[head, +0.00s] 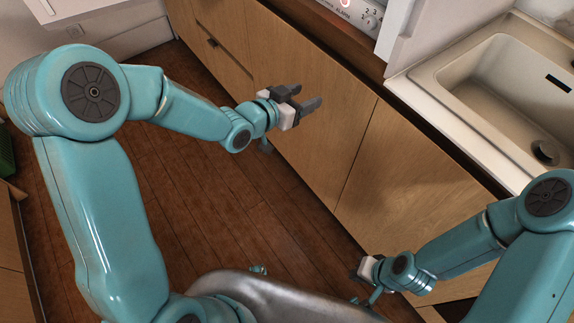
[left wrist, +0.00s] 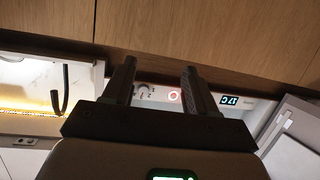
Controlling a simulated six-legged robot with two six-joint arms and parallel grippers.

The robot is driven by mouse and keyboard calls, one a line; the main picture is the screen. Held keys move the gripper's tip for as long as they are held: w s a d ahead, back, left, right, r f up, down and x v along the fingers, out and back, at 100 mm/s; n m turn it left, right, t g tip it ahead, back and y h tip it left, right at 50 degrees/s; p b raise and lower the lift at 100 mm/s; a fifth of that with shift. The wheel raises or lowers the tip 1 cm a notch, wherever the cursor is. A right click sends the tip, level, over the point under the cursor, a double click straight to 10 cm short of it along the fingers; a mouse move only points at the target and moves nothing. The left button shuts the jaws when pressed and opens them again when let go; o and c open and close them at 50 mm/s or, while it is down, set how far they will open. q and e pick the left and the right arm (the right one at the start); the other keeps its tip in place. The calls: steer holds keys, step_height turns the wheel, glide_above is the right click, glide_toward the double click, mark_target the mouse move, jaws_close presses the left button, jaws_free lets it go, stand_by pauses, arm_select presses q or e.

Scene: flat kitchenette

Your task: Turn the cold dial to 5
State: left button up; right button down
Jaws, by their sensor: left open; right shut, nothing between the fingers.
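The cold dial (head: 370,21) is a small round knob on a white control panel at the top of the head view, with numbers such as 2 and 3 around it. Its pointer is too small to read. In the left wrist view the dial (left wrist: 142,93) shows between my gripper's fingers, nearer the left one. My left gripper (head: 309,97) is open and empty in front of the wooden cabinet fronts, apart from the panel and below it in the head view. My right gripper (head: 362,267) is shut and empty, low by the cabinet at lower right.
A red-lit ring (left wrist: 174,96) sits beside the dial, and a lit display (left wrist: 230,100) is further right. A sink (head: 510,100) is set in the counter at right. Wooden cabinet doors (head: 395,185) stand below it. The wooden floor (head: 230,200) between my arms is clear.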

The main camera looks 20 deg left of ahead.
arm_select(q)
steer(key=s+f+n+g+y+p, duration=0.1)
steer(key=s+f+n+g, duration=0.1)
steer(key=s+f, duration=0.3)
steer(key=s+f+n+g+y+p, duration=0.1)
steer(key=s+f, duration=0.4)
steer(key=f, duration=0.5)
steer(key=n+g, duration=0.1)
steer(key=g, duration=0.1)
steer(key=shift+s+f+g+p, duration=0.3)
steer(key=shift+g+p, duration=0.05)
steer(key=shift+g, duration=0.05)
steer(key=shift+a, duration=0.1)
